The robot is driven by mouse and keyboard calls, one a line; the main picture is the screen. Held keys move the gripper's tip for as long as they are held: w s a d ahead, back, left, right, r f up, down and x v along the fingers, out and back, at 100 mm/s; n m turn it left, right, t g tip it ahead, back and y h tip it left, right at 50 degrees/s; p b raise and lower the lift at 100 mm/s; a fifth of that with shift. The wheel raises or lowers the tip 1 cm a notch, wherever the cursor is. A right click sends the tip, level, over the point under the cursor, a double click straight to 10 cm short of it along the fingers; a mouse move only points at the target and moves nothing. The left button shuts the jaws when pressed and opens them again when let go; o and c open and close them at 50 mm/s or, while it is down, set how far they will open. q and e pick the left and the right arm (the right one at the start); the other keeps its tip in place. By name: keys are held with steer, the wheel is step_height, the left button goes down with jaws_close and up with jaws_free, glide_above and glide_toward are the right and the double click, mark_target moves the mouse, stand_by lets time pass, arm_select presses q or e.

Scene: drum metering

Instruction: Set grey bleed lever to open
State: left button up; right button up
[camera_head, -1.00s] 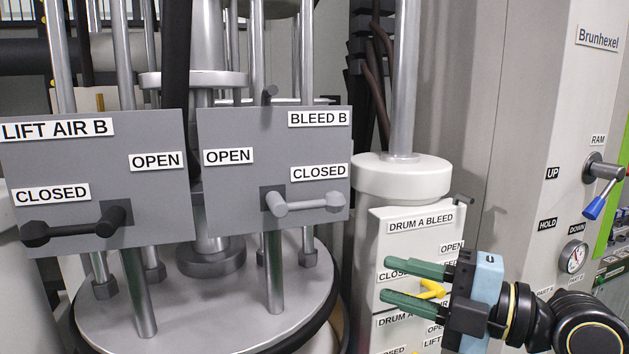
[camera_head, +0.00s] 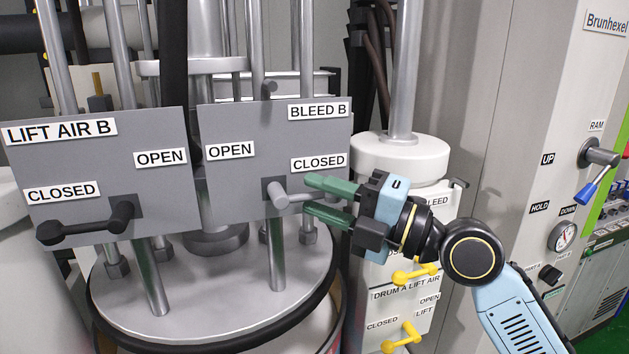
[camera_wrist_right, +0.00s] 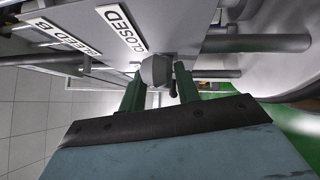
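The grey bleed lever (camera_head: 292,199) sits on the BLEED B panel (camera_head: 235,185). Its handle points right from the pivot, below the CLOSED label (camera_head: 319,162). My right gripper (camera_head: 308,197) has its green fingers apart, one above and one below the lever's handle. In the right wrist view the lever's grey knob (camera_wrist_right: 157,71) shows between the two fingertips (camera_wrist_right: 158,84); the fingers do not look closed on it. The handle's outer end is partly hidden by my gripper in the head view. My left gripper is not in view.
The LIFT AIR B panel (camera_head: 80,165) with its black lever (camera_head: 85,226) stands to the left. A white DRUM A panel (camera_head: 398,325) with yellow levers (camera_head: 402,340) lies behind and below my right arm. The blue-handled RAM lever (camera_head: 592,178) is at the far right.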

steer(key=shift+w+a, duration=0.3)
steer(key=shift+a, duration=0.35)
steer(key=shift+s+r, duration=0.1)
jaws_close()
